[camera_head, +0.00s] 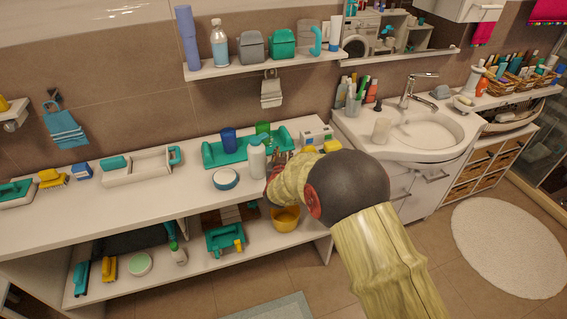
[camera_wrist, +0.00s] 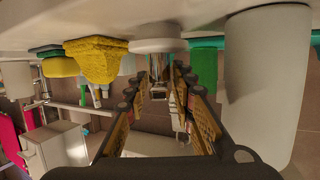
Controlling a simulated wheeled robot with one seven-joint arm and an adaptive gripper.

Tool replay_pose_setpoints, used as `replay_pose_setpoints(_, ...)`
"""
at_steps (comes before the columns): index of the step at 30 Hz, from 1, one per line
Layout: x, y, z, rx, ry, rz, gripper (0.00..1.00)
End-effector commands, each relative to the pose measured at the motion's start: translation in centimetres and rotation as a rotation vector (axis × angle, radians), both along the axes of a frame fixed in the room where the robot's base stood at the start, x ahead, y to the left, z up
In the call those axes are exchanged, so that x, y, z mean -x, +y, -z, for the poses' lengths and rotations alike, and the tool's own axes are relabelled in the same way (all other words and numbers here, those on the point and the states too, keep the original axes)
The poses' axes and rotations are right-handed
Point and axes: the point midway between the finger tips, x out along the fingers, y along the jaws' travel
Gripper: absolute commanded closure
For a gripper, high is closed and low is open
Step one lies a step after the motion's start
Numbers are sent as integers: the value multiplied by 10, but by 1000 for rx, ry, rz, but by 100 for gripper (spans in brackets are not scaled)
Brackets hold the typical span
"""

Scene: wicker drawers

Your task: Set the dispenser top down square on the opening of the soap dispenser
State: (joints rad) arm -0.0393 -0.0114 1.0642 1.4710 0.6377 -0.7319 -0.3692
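The dispenser top (camera_wrist: 157,46) shows in the wrist view as a white round collar with a chrome pump part. The wrist picture is upside down, with the counter along its top edge; the collar appears to sit at the counter surface. My gripper (camera_wrist: 160,82) has its two fingers apart, one on each side of the chrome part; contact with it is not clear. A large white cylinder, apparently the soap dispenser (camera_wrist: 267,85), stands close by at the right. In the head view the white dispenser (camera_head: 257,163) is upright, just left of my gripper (camera_head: 277,166). The dispenser's opening is not clearly visible.
A yellow sponge (camera_wrist: 96,60) is near the top in the wrist view. In the head view a teal tray (camera_head: 222,155) with cups lies behind the dispenser, and a round white-and-blue dish (camera_head: 225,178) is to its left.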

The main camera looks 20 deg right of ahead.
Motion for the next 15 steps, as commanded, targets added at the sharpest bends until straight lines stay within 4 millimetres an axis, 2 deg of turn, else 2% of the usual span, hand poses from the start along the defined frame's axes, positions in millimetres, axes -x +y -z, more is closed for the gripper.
replay_pose_setpoints(12,0,0,0,0,0,0,100)
replay_pose_setpoints(15,0,0,0,0,0,0,100)
